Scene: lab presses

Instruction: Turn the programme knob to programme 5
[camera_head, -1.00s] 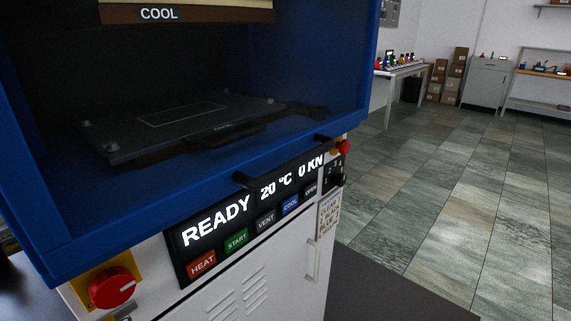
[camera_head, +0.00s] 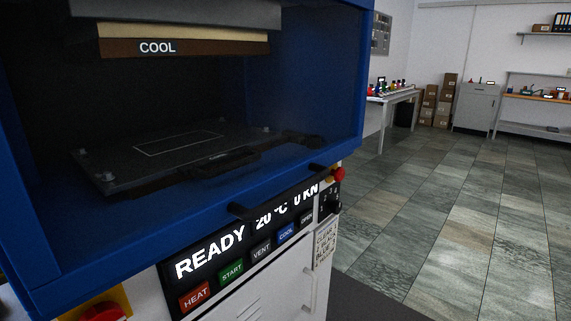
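The programme knob (camera_head: 331,206) is a small dark dial with white numbers around it, at the right end of the press's control panel. It is small and seen at an angle, so I cannot tell which number it points to. The panel display (camera_head: 236,243) reads READY, 20 °C and 0 kN. My gripper is not in view.
The blue press (camera_head: 345,80) fills the left side. A red button (camera_head: 338,174) sits just above the knob, and a dark handle (camera_head: 262,201) juts out over the display. A red rotary switch (camera_head: 103,313) is at lower left. Tiled floor (camera_head: 430,200) is clear at right.

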